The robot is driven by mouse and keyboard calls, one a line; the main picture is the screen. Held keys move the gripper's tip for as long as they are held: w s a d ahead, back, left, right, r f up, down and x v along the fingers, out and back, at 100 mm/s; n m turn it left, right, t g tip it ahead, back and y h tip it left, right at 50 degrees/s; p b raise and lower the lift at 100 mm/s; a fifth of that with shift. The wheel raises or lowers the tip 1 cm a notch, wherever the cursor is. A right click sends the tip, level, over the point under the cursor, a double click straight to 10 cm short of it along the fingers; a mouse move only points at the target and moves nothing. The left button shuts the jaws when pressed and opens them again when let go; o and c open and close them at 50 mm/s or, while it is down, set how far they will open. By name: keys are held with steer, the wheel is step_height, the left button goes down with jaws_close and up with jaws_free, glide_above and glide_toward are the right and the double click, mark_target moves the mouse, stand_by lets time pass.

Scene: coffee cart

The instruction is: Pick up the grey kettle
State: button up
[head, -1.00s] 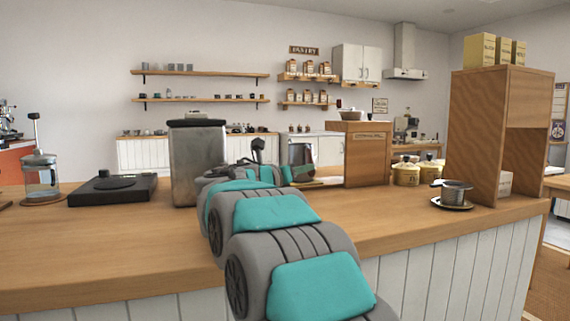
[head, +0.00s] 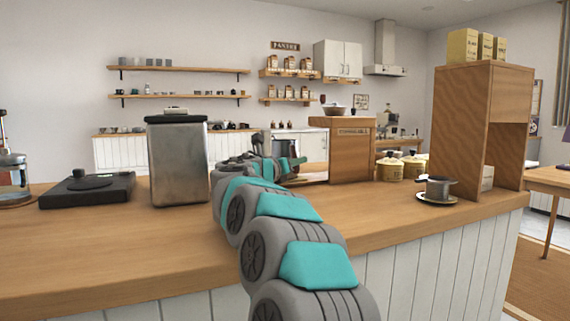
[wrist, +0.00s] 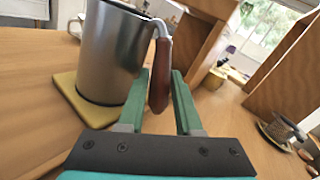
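The grey kettle (wrist: 112,55) is a metal cylinder with a dark red-brown handle (wrist: 159,80). In the wrist view it stands upright on a yellowish square mat (wrist: 64,88) at upper left. My gripper (wrist: 161,72) is open, with one green finger on each side of the handle. The left finger looks close to the handle, and a gap shows before the right finger. I cannot tell whether either touches. In the head view only part of the kettle (head: 285,148) shows behind my arm, and my gripper there is small and largely hidden.
A tall metal canister (head: 179,162) stands on the counter left of my arm, beside a black flat device (head: 88,190). A wooden box (head: 352,152) stands right of the kettle. A small pot on a saucer (head: 437,190) and a wooden shelf unit (head: 463,125) are further right.

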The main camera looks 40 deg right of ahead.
jaws_close()
stand_by(1.4)
